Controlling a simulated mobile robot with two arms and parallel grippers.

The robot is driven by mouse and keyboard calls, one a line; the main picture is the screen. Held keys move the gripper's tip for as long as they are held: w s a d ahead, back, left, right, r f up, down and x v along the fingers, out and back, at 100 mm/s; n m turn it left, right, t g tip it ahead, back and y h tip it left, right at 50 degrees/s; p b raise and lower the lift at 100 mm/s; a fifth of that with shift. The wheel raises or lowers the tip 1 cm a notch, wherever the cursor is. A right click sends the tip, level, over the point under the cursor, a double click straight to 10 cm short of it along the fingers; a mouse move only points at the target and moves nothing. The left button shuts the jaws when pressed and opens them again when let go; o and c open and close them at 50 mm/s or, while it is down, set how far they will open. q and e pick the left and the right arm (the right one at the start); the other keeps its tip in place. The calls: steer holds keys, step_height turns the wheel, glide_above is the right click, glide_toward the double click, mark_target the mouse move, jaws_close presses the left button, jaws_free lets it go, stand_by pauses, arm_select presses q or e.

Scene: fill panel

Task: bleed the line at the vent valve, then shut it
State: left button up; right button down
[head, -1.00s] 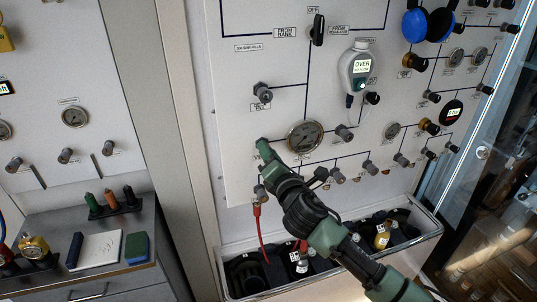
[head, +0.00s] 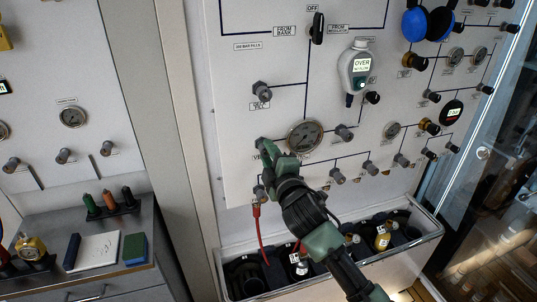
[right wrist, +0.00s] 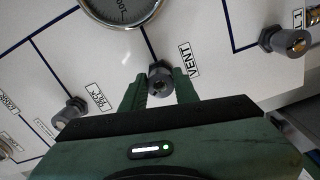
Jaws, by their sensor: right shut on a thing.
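The vent valve is a small grey knob (right wrist: 160,76) with a VENT label (right wrist: 188,59) beside it in the right wrist view. My right gripper (right wrist: 162,90) has its two green fingers on either side of this knob and is shut on it. In the head view my right gripper (head: 264,148) is at the panel's lower left, below and left of a large round gauge (head: 305,135). There its fingers mostly cover the knob. The knob's exact turn cannot be read. My left gripper is not in view.
Other grey knobs (head: 344,132) sit close by on the white panel (head: 240,110). A grey meter reading OVER (head: 361,66) hangs above right. A red hose (head: 259,229) hangs below the gripper, over a bin of bottles (head: 228,287).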

steer(key=m, duration=0.6)
steer(key=shift+f, duration=0.15)
steer(key=shift+m, duration=0.4)
steer(key=c, duration=1.1)
jaws_free()
steer(key=shift+s, duration=0.1)
steer(key=b+v, duration=0.2)
steer(key=v, duration=0.5)
steer(key=shift+s, duration=0.3)
steer(key=shift+b, duration=0.3)
